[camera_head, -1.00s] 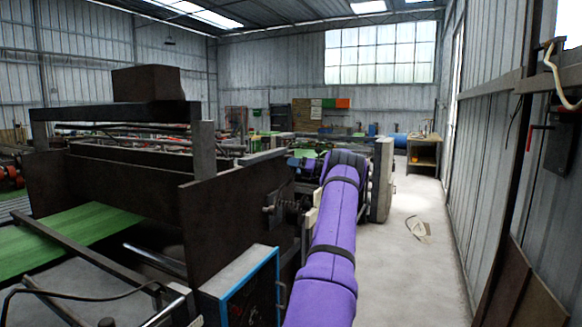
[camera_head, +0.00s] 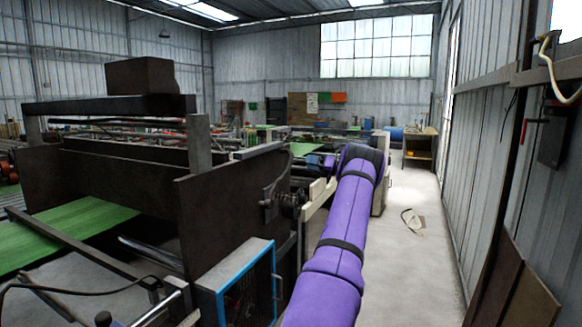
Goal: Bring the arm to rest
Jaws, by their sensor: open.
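My purple arm reaches from the bottom centre of the head view up to an elbow-like joint right of centre. A smaller purple-blue part of it shows just left of that joint. My gripper cannot be made out; the arm's far end is small or hidden behind the joint. Nothing held can be seen.
A large dark machine (camera_head: 225,215) with a green sheet (camera_head: 75,230) stands left of my arm. A blue-edged cabinet (camera_head: 235,280) is close on the left. The floor aisle (camera_head: 410,260) at right is mostly clear, with a small item (camera_head: 412,221). A wooden bench (camera_head: 420,148) stands farther back.

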